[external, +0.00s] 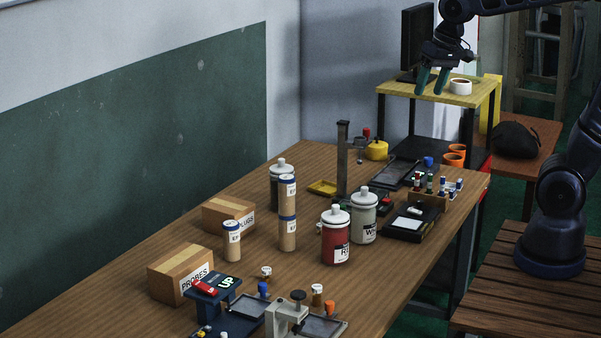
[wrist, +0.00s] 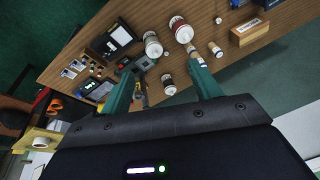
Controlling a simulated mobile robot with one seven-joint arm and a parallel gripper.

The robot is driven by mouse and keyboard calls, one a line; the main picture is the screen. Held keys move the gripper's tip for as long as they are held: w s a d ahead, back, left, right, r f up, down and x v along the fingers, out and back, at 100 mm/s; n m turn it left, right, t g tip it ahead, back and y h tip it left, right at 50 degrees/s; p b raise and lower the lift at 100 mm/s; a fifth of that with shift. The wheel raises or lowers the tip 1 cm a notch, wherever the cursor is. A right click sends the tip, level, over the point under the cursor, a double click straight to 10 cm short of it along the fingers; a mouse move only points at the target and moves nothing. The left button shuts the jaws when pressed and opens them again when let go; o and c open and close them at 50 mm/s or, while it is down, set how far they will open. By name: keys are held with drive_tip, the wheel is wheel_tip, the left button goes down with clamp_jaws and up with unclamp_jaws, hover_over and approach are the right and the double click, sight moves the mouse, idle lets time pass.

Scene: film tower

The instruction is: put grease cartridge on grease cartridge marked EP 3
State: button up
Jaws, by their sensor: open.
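A tan grease cartridge (external: 232,243) with a white-and-blue top band stands alone and upright on the wooden table, left of centre. To its right, two similar cartridges stand stacked, an upper one (external: 288,194) on a lower one (external: 287,235). The labels show letters like "EP"; their numbers are too small to read. In the wrist view a small tan cartridge (wrist: 215,49) shows beyond the right fingertip, too small to identify surely. My gripper (external: 433,82) is open and empty, high above the far right end, well away from the cartridges. Its green fingers (wrist: 160,68) are spread apart.
Boxes marked PLUGS (external: 229,215) and PROBES (external: 180,273) stand left of the cartridges. A red canister (external: 335,240) and a white canister (external: 363,218) stand to the right. A dark canister (external: 275,187) is behind the stack. A tall grey stand (external: 342,165) rises farther back.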

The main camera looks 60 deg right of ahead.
drive_tip(key=s+d+f+n+t, duration=0.1)
drive_tip(key=s+n, duration=0.3)
drive_tip(key=s, duration=0.8)
drive_tip(key=shift+f+h, duration=0.3)
drive_tip(key=shift+f, duration=0.4)
drive_tip(key=shift+o, duration=0.5)
drive_tip(key=shift+s, duration=0.1)
